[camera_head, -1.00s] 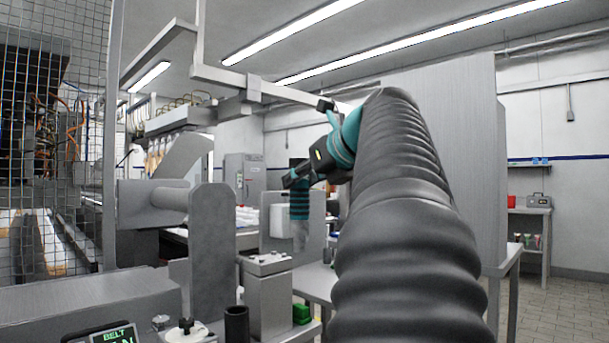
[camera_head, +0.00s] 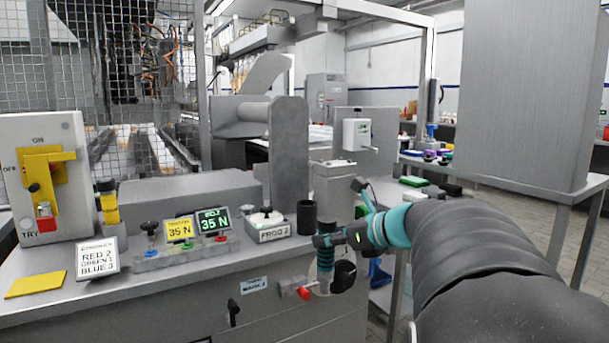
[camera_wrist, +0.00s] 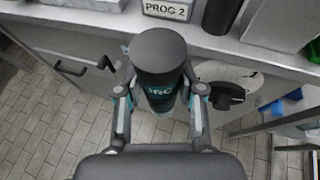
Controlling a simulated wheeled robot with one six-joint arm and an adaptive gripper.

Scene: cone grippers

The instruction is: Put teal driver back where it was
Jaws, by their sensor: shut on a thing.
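The teal driver (camera_head: 325,255) is upright in my gripper (camera_head: 322,238), in front of the bench's front panel. In the wrist view the driver's round dark cap (camera_wrist: 158,55) faces the camera, with a teal band below it. Both fingers of my gripper (camera_wrist: 160,105) close on its sides. The driver's lower end is hidden in the wrist view. An open black cylindrical cup (camera_head: 306,217) stands on the bench top just above and left of the driver in the head view. I cannot tell which spot was the driver's earlier place.
A PROG 2 box (camera_head: 267,226) stands beside the cup. A red-ended part (camera_head: 304,292) and a dark round part (camera_head: 344,277) are on the bench front near the driver. Displays (camera_head: 213,222) and a switch panel (camera_head: 45,180) stand further left. Floor shows at right.

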